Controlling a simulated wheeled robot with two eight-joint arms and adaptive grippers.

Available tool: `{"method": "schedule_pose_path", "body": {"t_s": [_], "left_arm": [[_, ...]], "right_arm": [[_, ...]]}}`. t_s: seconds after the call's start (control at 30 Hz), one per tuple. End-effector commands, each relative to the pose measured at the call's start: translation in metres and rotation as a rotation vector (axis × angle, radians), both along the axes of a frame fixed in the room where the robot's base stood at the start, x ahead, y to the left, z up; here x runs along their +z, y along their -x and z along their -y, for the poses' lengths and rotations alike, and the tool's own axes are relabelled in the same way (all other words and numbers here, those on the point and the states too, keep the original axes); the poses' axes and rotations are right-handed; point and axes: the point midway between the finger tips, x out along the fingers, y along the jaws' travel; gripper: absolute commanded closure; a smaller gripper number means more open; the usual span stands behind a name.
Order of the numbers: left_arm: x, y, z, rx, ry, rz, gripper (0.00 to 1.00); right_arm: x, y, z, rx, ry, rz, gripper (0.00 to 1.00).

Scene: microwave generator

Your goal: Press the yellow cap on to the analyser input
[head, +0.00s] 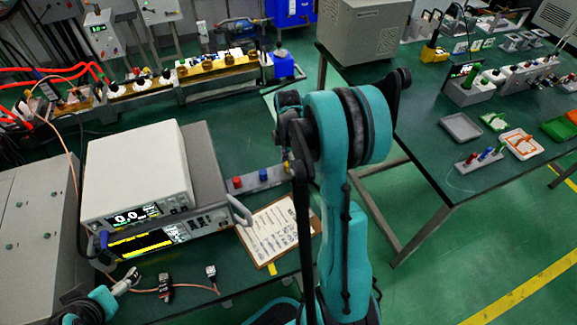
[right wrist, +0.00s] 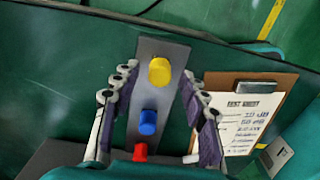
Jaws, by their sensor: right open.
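The yellow cap (right wrist: 159,71) stands on a grey strip (right wrist: 164,48), in line with a blue cap (right wrist: 148,122) and a red cap (right wrist: 140,152). My right gripper (right wrist: 160,76) is open and empty, its fingers on both sides of the strip, with the yellow cap between the fingertips. I cannot tell whether they touch it. In the head view my right arm mostly hides that end of the strip. The analyser (head: 150,243), with a yellow trace on its screen, sits under a white instrument (head: 140,175). Its input is not clear. My left gripper (head: 128,279) shows partly at the lower left.
A clipboard with a sheet (head: 268,232) lies right of the analyser. A copper-coloured cable with connectors (head: 165,288) lies in front of it. Another bench (head: 420,165) stands at the right across a green floor.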

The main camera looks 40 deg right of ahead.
Motion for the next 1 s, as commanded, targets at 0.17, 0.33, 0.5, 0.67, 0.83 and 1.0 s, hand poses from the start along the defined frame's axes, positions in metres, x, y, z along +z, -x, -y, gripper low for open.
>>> {"method": "schedule_pose_path", "body": {"t_s": [0.17, 0.33, 0.5, 0.67, 0.83, 1.0], "left_arm": [[-0.001, 0.000, 0.000, 0.000, 0.000, 0.000, 0.00], [-0.001, 0.000, 0.000, 0.000, 0.000, 0.000, 0.00], [-0.001, 0.000, 0.000, 0.000, 0.000, 0.000, 0.00], [0.000, 0.000, 0.000, 0.000, 0.000, 0.000, 0.00], [0.003, 0.000, 0.000, 0.000, 0.000, 0.000, 0.00], [0.008, 0.000, 0.000, 0.000, 0.000, 0.000, 0.00]], "right_arm": [[0.000, 0.000, 0.000, 0.000, 0.000, 0.000, 0.56], [0.000, 0.000, 0.000, 0.000, 0.000, 0.000, 0.82], [0.000, 0.000, 0.000, 0.000, 0.000, 0.000, 1.00], [0.000, 0.000, 0.000, 0.000, 0.000, 0.000, 1.00], [0.005, 0.000, 0.000, 0.000, 0.000, 0.000, 1.00], [0.012, 0.000, 0.000, 0.000, 0.000, 0.000, 1.00]]}}
